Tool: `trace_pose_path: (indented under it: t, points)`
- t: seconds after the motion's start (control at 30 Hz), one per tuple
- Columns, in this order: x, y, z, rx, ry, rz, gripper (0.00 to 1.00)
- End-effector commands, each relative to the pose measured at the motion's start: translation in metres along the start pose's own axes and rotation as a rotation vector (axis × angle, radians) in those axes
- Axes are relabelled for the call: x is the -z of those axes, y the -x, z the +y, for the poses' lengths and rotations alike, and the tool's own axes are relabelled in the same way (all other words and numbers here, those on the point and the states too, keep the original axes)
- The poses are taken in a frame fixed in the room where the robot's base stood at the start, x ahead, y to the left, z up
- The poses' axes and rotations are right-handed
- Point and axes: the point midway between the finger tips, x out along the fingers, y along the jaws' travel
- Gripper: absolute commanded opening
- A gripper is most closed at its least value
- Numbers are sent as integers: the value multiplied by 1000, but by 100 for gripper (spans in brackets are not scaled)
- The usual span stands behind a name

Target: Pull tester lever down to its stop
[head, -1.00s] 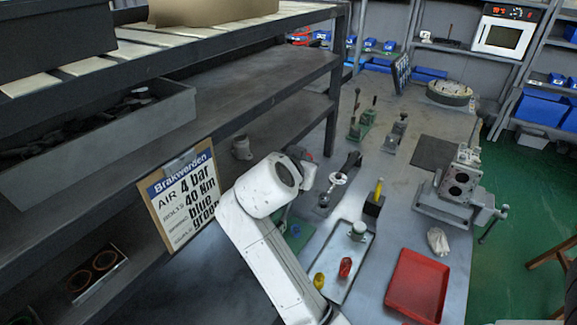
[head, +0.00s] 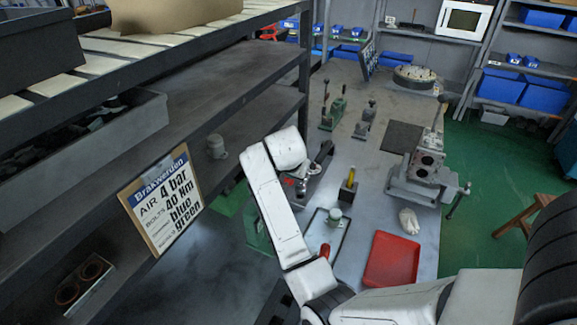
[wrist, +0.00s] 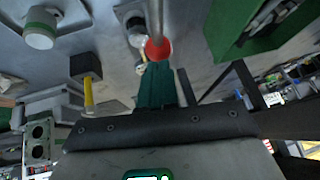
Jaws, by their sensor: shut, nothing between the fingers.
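The lever shows in the wrist view as a grey rod with a red ball knob (wrist: 158,49) on its end. The rod runs up out of the top of that picture, beside a grey base plate (wrist: 125,14). My gripper (wrist: 157,70) has its green fingers together and empty, with the tips close to the red knob. I cannot tell whether they touch it. In the head view, a bit of red (head: 288,182) shows beside my white arm, and my arm hides most of the lever and my fingers there.
Dark shelving (head: 225,88) borders the left.

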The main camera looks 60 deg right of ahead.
Motion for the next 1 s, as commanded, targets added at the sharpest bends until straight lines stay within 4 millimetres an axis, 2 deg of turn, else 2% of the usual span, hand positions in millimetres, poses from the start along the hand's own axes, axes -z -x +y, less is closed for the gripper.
trace_pose_path:
  t: [0.1, 0.4, 1.0]
  points:
    - [-6, -12, 3, -2, 0, 0, 0]
    - [-14, -26, 6, -3, 1, -1, 0]
    - [-20, -31, 9, -9, 4, -11, 0]
